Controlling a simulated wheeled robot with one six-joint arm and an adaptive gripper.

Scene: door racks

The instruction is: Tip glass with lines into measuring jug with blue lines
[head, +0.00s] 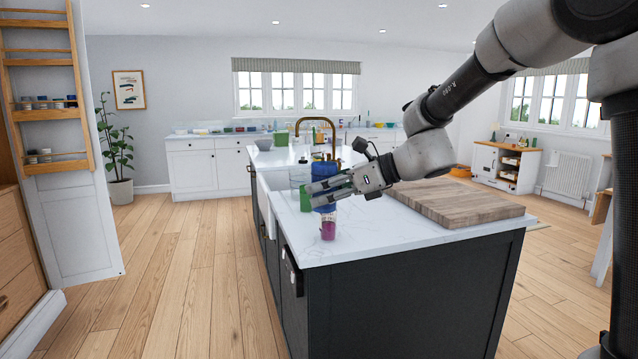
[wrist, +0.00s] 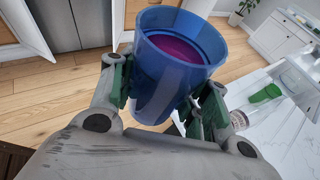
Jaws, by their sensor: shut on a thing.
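My gripper (head: 322,190) is shut on a blue see-through glass (wrist: 178,62). The blue glass (head: 325,171) is held above the near end of the island, with purple contents inside. Lighter bands show on its wall; fine lines are too small to tell. The fingers grip it from two sides in the wrist view. A small clear vessel (head: 328,229) with purple-pink contents stands on the counter just below my gripper. A larger clear container (head: 299,174) stands behind, to the left. I cannot make out blue lines on either one.
A wooden board (head: 455,203) lies to the right. A brass tap (head: 318,122) rises behind. The near counter edge is close.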

